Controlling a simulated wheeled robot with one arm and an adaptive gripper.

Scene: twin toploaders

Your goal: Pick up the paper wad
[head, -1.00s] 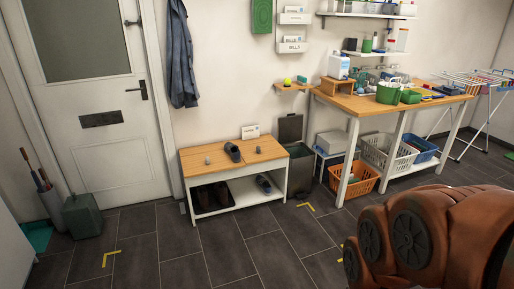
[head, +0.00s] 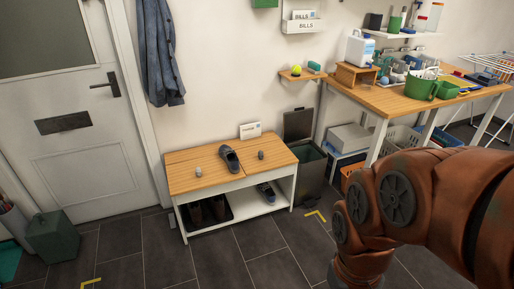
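A small pale grey lump (head: 198,172) lies on the left part of the wooden bench top (head: 185,184); it may be the paper wad, but it is too small to be sure. A second small, darker grey object (head: 261,155) lies farther right on the same top. A dark slipper (head: 230,158) lies between them. My orange-brown arm fills the lower right of the head view, in front of and to the right of the bench. My gripper is out of view.
A white card (head: 250,130) stands at the bench's back edge. Shoes sit on the bench's lower shelf. An open dark bin (head: 312,168) stands right of the bench, beside the wooden worktable (head: 390,100).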

